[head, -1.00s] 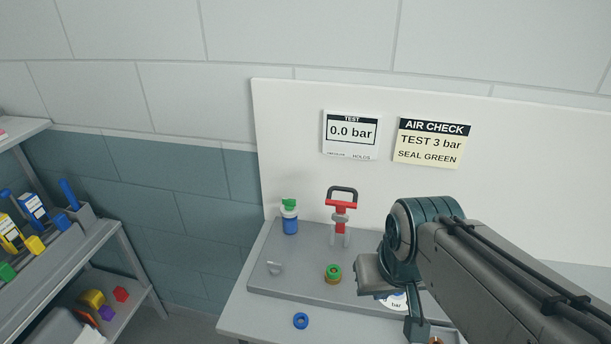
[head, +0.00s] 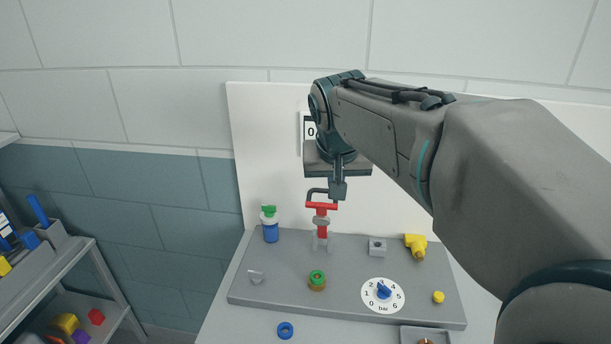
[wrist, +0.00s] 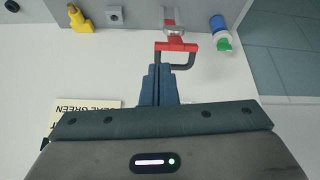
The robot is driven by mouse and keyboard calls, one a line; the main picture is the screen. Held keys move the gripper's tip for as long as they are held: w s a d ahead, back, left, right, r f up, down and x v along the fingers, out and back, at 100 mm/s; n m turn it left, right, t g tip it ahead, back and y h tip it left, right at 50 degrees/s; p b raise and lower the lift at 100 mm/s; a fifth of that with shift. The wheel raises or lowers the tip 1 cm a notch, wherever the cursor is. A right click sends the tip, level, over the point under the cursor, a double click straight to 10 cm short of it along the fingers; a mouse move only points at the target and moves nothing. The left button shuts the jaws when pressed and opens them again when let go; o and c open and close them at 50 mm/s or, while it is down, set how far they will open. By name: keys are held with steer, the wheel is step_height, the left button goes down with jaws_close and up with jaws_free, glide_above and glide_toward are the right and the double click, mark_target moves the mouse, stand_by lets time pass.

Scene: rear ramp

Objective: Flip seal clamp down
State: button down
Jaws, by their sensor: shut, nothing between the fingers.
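The seal clamp (head: 321,228) stands upright at the back of the grey plate, with a red arm and a dark loop handle (head: 312,191) at its top. In the wrist view the clamp's red arm (wrist: 177,47) and dark loop handle (wrist: 190,62) lie just beyond my fingertips. My gripper (head: 338,190) is shut and empty, pointing down close to the top of the clamp. It also shows in the wrist view (wrist: 158,72), with its fingertips near the handle's left side. I cannot tell whether they touch it.
The grey plate (head: 340,291) also bears a blue bottle with a green top (head: 270,226), a green-topped brass fitting (head: 317,280), a blue-knobbed dial (head: 383,293) and a yellow fitting (head: 415,246). A white panel (head: 265,150) stands close behind. A blue ring (head: 285,330) lies in front.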

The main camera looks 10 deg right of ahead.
step_height(320, 180, up, 3)
steer(key=m+t+b, duration=0.1)
glide_above(322, 216)
steer(key=w, duration=0.3)
steer(key=shift+s+r+h, duration=0.1)
steer(key=shift+s+h, duration=0.2)
steer(key=x, duration=1)
steer(key=shift+s+a+f+p, duration=0.15)
steer(key=shift+s+a+p, duration=0.05)
steer(key=shift+s, duration=0.4)
steer(key=shift+s+a+f+p, duration=0.15)
steer(key=shift+s+a, duration=0.05)
steer(key=shift+s, duration=0.45)
steer(key=shift+s+a+f+p, duration=0.15)
steer(key=shift+s+a+p, duration=0.1)
steer(key=shift+s, duration=0.35)
steer(key=shift+s+f+b, duration=0.1)
steer(key=shift+f+b, duration=0.05)
steer(key=shift+b, duration=0.35)
